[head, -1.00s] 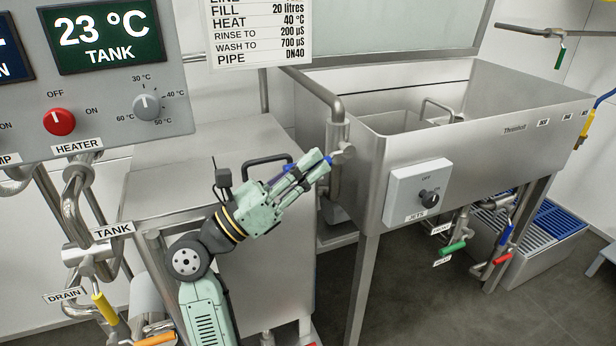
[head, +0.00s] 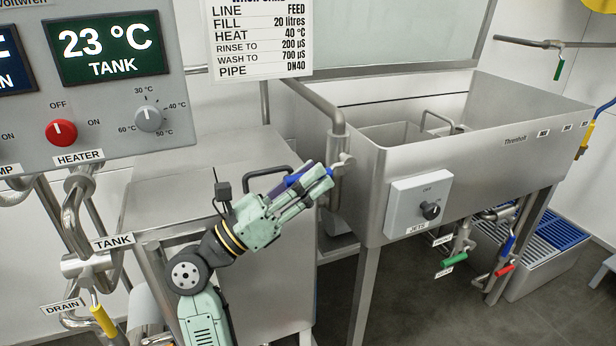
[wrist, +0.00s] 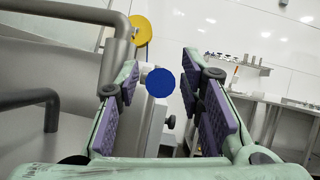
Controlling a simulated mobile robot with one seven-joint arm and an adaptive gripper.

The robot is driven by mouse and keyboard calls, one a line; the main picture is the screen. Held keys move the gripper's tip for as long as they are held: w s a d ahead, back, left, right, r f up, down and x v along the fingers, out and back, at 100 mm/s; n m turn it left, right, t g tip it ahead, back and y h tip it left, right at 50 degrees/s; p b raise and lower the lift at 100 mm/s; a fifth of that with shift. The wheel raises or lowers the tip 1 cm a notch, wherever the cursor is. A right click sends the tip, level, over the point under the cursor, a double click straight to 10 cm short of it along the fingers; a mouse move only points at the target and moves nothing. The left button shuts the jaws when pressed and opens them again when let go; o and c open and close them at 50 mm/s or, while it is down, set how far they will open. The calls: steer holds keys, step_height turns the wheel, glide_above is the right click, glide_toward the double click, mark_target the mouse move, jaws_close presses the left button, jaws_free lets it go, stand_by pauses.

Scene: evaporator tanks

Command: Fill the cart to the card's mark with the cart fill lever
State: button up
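The card (head: 260,40) on the wall reads FILL 20 litres. A bent pipe (head: 322,103) comes down to a valve (head: 345,161) at the left end of the sink, and it also shows in the wrist view (wrist: 121,50). A blue lever end shows between my fingers in the wrist view (wrist: 160,83), seen end-on as a round disc. My gripper (head: 323,180) is at this valve in the head view. In the wrist view my gripper (wrist: 160,92) is open, its purple pads on either side of the blue end with gaps. No level mark is readable.
A steel box (head: 200,165) with a dark handle stands left of my gripper. The steel sink (head: 400,165) with a grey knob box (head: 421,204) is on the right. The control panel (head: 95,140) shows 23 °C for the tank. Green, blue and red levers hang below the sink.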

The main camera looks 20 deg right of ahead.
steer(key=w+v, duration=0.1)
steer(key=v, duration=0.6)
steer(key=shift+s, duration=0.55)
steer(key=shift+a, duration=0.15)
